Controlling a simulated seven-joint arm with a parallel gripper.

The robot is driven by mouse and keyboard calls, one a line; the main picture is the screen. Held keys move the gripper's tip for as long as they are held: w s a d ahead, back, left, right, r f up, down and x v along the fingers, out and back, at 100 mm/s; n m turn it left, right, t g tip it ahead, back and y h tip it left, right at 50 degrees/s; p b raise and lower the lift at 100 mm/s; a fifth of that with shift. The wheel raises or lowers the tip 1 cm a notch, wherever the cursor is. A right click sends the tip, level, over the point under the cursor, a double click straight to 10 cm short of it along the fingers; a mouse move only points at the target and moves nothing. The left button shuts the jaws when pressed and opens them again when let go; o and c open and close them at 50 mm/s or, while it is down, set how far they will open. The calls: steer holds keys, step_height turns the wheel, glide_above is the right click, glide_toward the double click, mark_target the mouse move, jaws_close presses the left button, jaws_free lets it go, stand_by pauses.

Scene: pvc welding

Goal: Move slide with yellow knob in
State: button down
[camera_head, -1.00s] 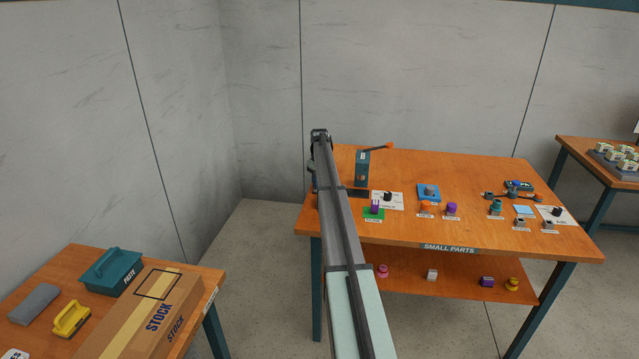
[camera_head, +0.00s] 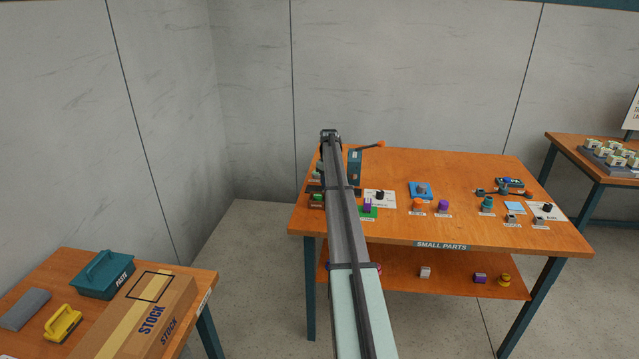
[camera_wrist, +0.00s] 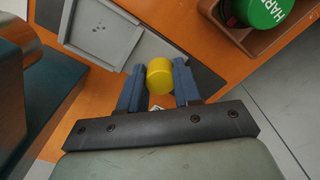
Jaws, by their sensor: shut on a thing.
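The yellow knob (camera_wrist: 160,76) sits between the two blue fingers of my gripper (camera_wrist: 158,84) in the wrist view. The fingers are shut on it, one on each side. A pale grey slide plate (camera_wrist: 102,42) with a raised rim lies just beyond and left of the knob. A dark grey base strip (camera_wrist: 200,78) shows to the right of the knob. In the head view my arm covers the knob, and I cannot make out the fingers there.
A teal press (camera_head: 355,168) with an orange-tipped lever stands beside my arm; its teal body (camera_wrist: 50,95) is close on the left in the wrist view. A green round piece (camera_wrist: 262,10) sits in a brown holder at upper right. Several small parts cover the orange table (camera_head: 470,165).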

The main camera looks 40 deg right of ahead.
steer(key=c, duration=1.1)
jaws_free()
steer(key=shift+o, duration=0.2)
step_height(320, 180, up, 14)
steer(key=shift+f, duration=0.1)
